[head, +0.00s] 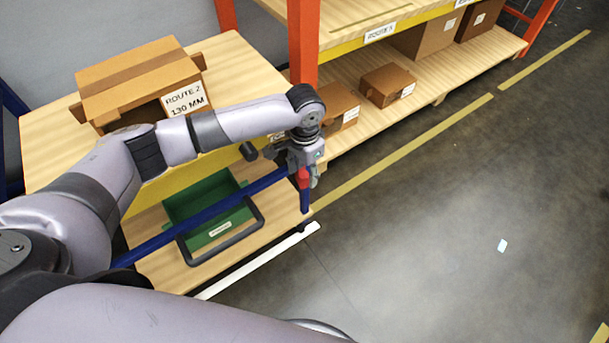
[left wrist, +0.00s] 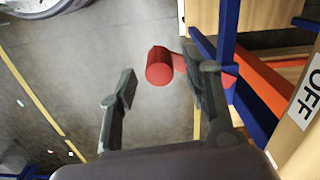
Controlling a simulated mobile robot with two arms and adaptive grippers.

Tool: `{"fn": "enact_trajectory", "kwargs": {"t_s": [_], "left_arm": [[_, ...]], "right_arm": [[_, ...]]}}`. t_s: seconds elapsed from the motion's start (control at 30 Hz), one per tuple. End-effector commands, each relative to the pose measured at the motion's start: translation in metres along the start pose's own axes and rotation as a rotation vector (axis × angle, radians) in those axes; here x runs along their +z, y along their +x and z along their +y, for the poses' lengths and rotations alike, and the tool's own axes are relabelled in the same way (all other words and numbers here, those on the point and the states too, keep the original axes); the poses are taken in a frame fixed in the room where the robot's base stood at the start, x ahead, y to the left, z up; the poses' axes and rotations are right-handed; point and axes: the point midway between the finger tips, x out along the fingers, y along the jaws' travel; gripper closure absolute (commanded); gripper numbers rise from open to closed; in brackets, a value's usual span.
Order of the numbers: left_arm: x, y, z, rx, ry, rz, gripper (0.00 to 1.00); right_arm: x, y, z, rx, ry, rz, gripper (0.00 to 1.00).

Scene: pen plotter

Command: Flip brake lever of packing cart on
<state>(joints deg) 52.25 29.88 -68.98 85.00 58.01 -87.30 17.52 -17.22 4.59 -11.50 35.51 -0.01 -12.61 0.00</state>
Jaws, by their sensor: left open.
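The packing cart has a wooden top (head: 225,65), blue rails and a lower wooden deck. Its red brake lever (head: 303,179) shows at the cart's right corner, below my left gripper (head: 305,165). In the left wrist view the lever's red rounded end (left wrist: 160,66) lies ahead of my open gripper (left wrist: 160,92), nearer the right finger. That finger overlaps the lever's arm, and I cannot tell whether they touch. A white OFF label (left wrist: 305,97) is at the right edge of that view. My right gripper is not in view.
A cardboard box labelled ROUTE 2 (head: 125,75) stands on the cart top. A green bin (head: 205,205) sits on the lower deck. An orange-post rack (head: 304,45) with several boxes stands behind. The grey floor (head: 430,230) at right is mostly clear.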

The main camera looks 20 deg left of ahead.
Motion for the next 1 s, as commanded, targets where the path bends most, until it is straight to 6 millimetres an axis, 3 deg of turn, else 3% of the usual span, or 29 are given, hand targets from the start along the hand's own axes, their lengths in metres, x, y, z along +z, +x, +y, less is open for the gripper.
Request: {"fn": "enact_trajectory", "kwargs": {"t_s": [0.2,0.5,1.0], "left_arm": [[0.000,0.020,0.000,0.000,-0.001,-0.001,0.55],[0.000,0.022,0.000,0.000,0.000,0.000,0.55],[0.000,0.022,0.000,0.000,0.000,0.000,0.88]], "right_arm": [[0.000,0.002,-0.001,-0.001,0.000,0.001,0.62],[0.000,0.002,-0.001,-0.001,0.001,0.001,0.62],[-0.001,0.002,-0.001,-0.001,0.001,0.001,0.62]]}}
